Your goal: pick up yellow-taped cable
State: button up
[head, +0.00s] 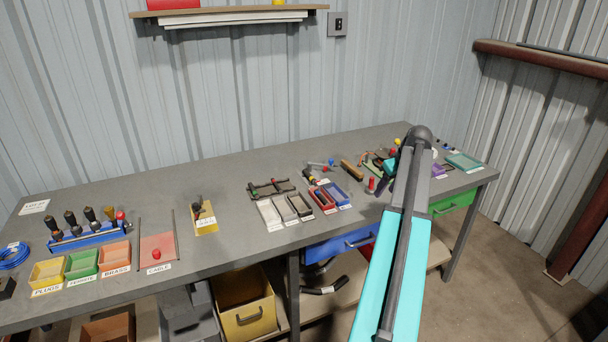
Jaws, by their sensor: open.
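A small heap of scrap pieces (373,161) lies on the bench at the right, beside my arm, with green, red and dark parts. A small yellow spot (397,141) shows at its back edge, close to the arm. It may be yellow tape, but it is too small to tell, and I cannot pick out the yellow-taped cable with certainty. My arm reaches over the right part of the bench and covers part of this heap.
On the grey bench (150,205) stand labelled trays at the left, including a red cable tray (157,247), a blue tool rack (88,235) and small bins (300,206) in the middle. A teal tray (464,162) lies at the far right. Bare bench shows between groups.

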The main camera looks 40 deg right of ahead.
aim_at(310, 177)
jog(key=i, duration=1.2)
